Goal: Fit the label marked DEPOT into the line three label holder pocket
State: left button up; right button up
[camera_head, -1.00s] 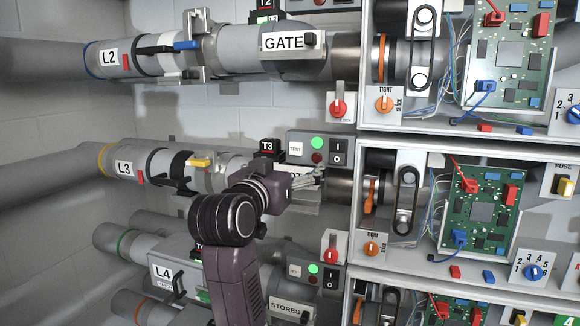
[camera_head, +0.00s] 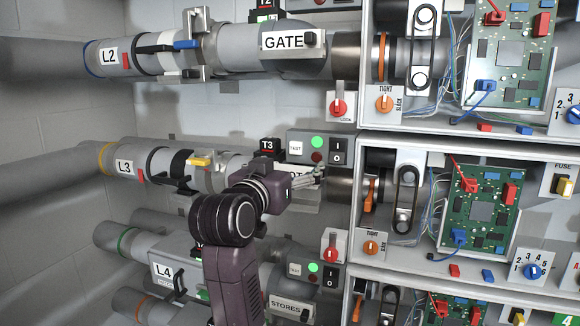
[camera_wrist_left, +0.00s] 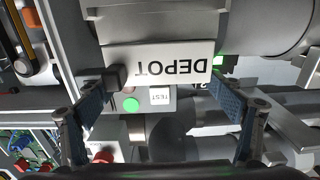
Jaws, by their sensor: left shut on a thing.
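The white label marked DEPOT (camera_wrist_left: 160,64) shows upside down in the left wrist view, between the two blue-padded fingers of my left gripper (camera_head: 312,178). The gripper is shut on the label by its ends, in front of the line L3 pipe (camera_head: 130,164). In the head view the label (camera_head: 298,170) is mostly hidden behind my gripper, with only a few letters showing. A black block (camera_wrist_left: 115,77) sits at one end of the label. I cannot tell how far the label sits in the line three holder pocket. My right gripper is not in view.
A grey box with TEST tag and green light (camera_head: 317,142) sits just above the gripper, beside the T3 sign (camera_head: 268,146). GATE (camera_head: 283,41) and STORES (camera_head: 286,304) labels sit on neighbouring lines. An open cabinet with an orange ring (camera_head: 370,194) stands close right.

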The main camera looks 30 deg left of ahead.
pick_arm(q)
jog(key=shift+r+p, duration=0.1)
jog(key=shift+p, duration=0.45)
dwell(0.5)
jog(key=shift+f+b, duration=1.35)
jog(key=shift+f, duration=0.9)
jog(key=o, duration=1.2)
jog(key=shift+c, duration=0.2)
jog(key=shift+s, duration=0.15)
jog(key=v, duration=0.7)
jog(key=shift+s, duration=0.1)
